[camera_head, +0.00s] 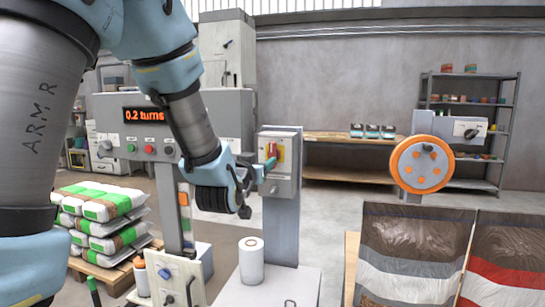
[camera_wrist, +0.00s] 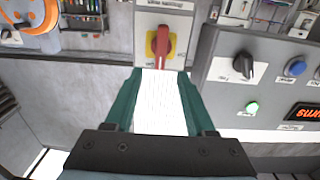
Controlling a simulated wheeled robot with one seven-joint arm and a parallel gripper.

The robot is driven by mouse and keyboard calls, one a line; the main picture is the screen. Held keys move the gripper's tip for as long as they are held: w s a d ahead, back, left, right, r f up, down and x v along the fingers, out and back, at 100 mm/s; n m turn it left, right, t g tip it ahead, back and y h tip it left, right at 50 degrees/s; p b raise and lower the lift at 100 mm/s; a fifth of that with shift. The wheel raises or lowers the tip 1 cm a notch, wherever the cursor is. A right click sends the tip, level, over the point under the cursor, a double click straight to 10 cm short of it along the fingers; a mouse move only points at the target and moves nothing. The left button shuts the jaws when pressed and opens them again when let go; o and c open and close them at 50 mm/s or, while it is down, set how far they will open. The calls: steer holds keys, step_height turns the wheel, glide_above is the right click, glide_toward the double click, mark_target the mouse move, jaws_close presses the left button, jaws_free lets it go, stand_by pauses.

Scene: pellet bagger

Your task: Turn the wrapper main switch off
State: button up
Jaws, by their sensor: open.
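The main switch is a red handle on a yellow plate (camera_head: 281,154) on the front of a grey box (camera_head: 281,185) on a post. In the wrist view the red handle (camera_wrist: 163,45) stands upright in the picture, just beyond my fingertips. My gripper (camera_head: 256,178) is in front of the box, its teal fingers partly covering the switch area. In the wrist view my gripper (camera_wrist: 160,74) is open, with the handle's near end lined up between the tips. Contact cannot be told. A white ribbed patch shows between the fingers; what it is cannot be told.
A control panel (camera_head: 111,120) with buttons and a "0.2 turns" display stands left of the switch box. A white roll (camera_head: 251,262) stands below. Stacked bags (camera_head: 105,215) are at left. An orange wheel (camera_head: 422,164) and large bags (camera_head: 412,250) are at right.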

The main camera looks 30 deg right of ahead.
mark_target(271, 153)
steer(key=p+x, duration=0.3)
steer(key=x, duration=0.7)
steer(key=shift+w, duration=0.1)
jaws_close()
